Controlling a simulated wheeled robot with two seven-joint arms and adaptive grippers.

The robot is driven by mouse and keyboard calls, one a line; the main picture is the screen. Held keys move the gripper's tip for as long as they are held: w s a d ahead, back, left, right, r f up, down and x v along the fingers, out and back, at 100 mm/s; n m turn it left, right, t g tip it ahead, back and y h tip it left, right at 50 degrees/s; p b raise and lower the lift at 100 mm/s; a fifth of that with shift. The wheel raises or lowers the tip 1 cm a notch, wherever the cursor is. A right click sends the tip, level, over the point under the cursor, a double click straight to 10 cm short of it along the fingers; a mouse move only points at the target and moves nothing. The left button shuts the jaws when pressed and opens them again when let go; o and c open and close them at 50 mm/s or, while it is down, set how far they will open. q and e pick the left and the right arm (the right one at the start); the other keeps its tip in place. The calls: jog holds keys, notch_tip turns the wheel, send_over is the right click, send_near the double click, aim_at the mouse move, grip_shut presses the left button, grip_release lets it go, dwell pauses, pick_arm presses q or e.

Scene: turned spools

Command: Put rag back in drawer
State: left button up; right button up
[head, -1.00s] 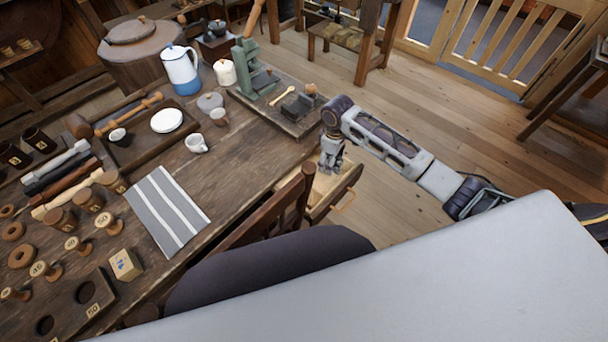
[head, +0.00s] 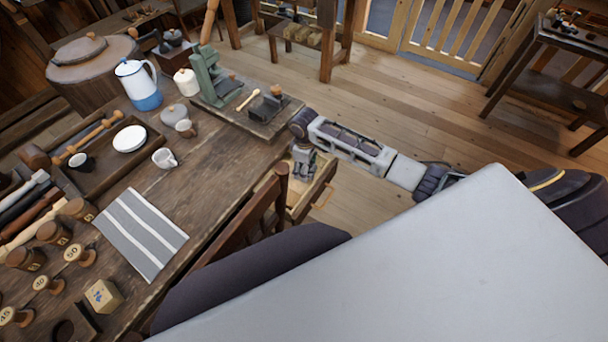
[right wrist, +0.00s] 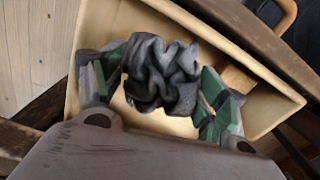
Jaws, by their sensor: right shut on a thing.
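The rag (right wrist: 162,75) is a crumpled dark grey cloth in the right wrist view. My right gripper (right wrist: 155,85) is shut on it, with one green-padded finger on each side. The rag is over the open drawer (right wrist: 280,112), a pale wooden box; whether it touches the drawer floor I cannot tell. In the head view my right gripper (head: 301,170) points down at the drawer (head: 318,190), which is pulled out from the table's right side. The rag is not distinct there. My left gripper is not in view.
A wooden block (right wrist: 238,79) lies inside the drawer. In the head view a chair (head: 265,215) stands close to the drawer's left. The table (head: 215,160) carries a striped cloth (head: 140,233), a cup (head: 164,158), a kettle (head: 138,85) and several spools.

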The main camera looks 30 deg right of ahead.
jog(key=shift+f, duration=0.4)
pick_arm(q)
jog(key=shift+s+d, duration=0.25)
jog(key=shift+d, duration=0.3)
